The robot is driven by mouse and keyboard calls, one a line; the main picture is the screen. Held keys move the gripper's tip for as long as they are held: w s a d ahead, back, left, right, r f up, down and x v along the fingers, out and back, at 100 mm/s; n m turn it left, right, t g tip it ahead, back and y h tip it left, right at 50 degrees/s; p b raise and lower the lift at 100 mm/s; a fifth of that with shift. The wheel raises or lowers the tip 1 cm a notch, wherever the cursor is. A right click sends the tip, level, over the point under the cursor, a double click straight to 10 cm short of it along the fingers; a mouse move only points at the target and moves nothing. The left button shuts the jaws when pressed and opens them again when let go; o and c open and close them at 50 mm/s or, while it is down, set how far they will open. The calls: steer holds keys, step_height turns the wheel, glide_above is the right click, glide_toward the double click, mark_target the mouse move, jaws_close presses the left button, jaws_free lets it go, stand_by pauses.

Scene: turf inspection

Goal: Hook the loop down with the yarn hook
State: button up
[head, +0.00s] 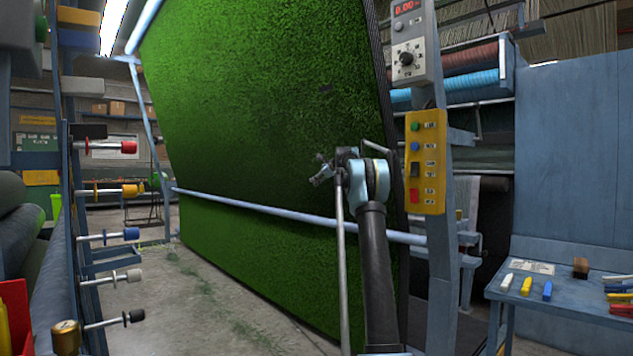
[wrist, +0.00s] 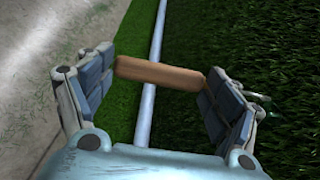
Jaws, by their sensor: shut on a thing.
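A large green turf sheet (head: 250,110) hangs tilted in a frame; its dense pile also shows in the wrist view (wrist: 260,45). My gripper (head: 322,170) is in front of the turf, right of its middle. In the wrist view my gripper (wrist: 160,76) is shut on a brown wooden handle, which I take to be the yarn hook (wrist: 158,73). The handle lies across between the two finger pads. No single loop can be picked out on the turf.
A pale blue bar (head: 260,208) crosses the turf low down. A post with a yellow button box (head: 427,162) stands right of my arm. A blue bench (head: 570,300) with coloured sticks is at the right, and a spool rack (head: 75,220) at the left. The concrete floor (head: 190,300) between is open.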

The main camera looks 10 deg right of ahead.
steer(key=shift+w+d+r, duration=0.3)
steer(key=shift+w+d, duration=0.35)
steer(key=shift+d, duration=0.2)
steer(key=shift+w+d+r, duration=0.3)
steer(key=shift+w+d, duration=0.3)
steer(key=shift+d, duration=0.25)
steer(key=shift+w+d+r, duration=0.3)
steer(key=shift+w+d, duration=0.2)
steer(key=shift+d, duration=0.2)
steer(key=shift+w+d+r, duration=0.25)
steer(key=shift+w+d, duration=0.25)
steer(key=shift+d, duration=0.15)
stand_by(0.8)
steer(key=shift+f, duration=0.1)
step_height(320, 180, down, 2)
steer(key=shift+w+d+f, duration=0.1)
steer(key=shift+d, duration=0.05)
stand_by(0.4)
steer(key=shift+w+d+f, duration=0.15)
steer(key=shift+f, duration=0.3)
steer(key=shift+w+d+f, duration=0.1)
steer(key=shift+d+f, duration=0.05)
steer(key=shift+f, duration=0.3)
steer(key=shift+s+a+r, duration=0.15)
steer(key=shift+r, duration=0.95)
